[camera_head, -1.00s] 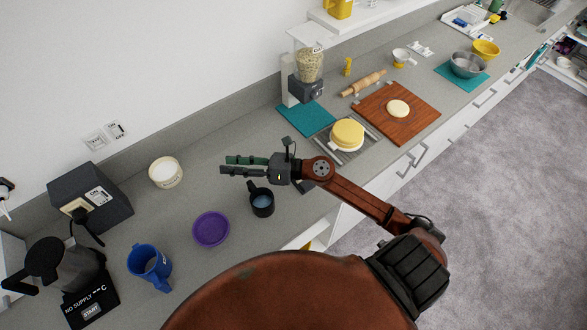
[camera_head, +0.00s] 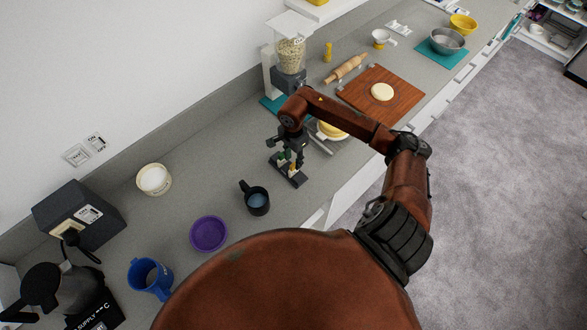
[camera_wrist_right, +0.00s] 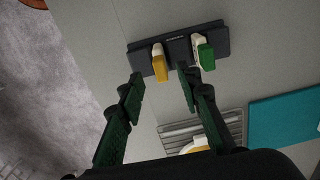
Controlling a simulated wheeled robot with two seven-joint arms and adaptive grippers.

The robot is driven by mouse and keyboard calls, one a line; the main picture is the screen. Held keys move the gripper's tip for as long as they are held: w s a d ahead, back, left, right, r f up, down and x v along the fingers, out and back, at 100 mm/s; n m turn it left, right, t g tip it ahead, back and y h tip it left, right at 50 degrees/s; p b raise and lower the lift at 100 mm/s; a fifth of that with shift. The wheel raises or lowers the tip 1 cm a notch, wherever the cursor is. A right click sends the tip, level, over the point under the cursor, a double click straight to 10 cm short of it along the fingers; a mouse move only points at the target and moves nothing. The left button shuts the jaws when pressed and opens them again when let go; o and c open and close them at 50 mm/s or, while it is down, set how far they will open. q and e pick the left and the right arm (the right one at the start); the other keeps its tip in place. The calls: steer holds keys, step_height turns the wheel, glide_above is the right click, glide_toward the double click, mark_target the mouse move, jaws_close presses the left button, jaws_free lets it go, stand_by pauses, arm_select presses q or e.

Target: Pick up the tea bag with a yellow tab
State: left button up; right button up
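A small dark holder (camera_head: 297,180) stands on the grey counter, right of the black mug. In the right wrist view the holder (camera_wrist_right: 222,38) carries a tea bag with a yellow tab (camera_wrist_right: 160,64) and one with a green tab (camera_wrist_right: 204,56). My right gripper (camera_head: 287,155) points down over the holder. In the right wrist view its two green-padded fingers (camera_wrist_right: 161,79) are apart, with the yellow tab beyond and between their tips. No contact shows, and nothing is held. My left gripper is in neither current view.
A black mug (camera_head: 257,201) and a purple dish (camera_head: 208,234) stand left of the holder. A dispenser (camera_head: 291,58) stands behind it. A cutting board (camera_head: 405,97) lies to the right. Bare counter surrounds the holder's left side.

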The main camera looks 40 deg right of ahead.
mark_target(294, 164)
step_height(294, 164, down, 4)
steer(key=shift+r+p, duration=0.2)
steer(key=shift+p, duration=0.6)
steer(key=shift+d+f, duration=0.1)
steer(key=shift+f, duration=0.4)
steer(key=shift+c, duration=0.5)
steer(key=c, duration=0.7)
steer(key=shift+r, duration=0.15)
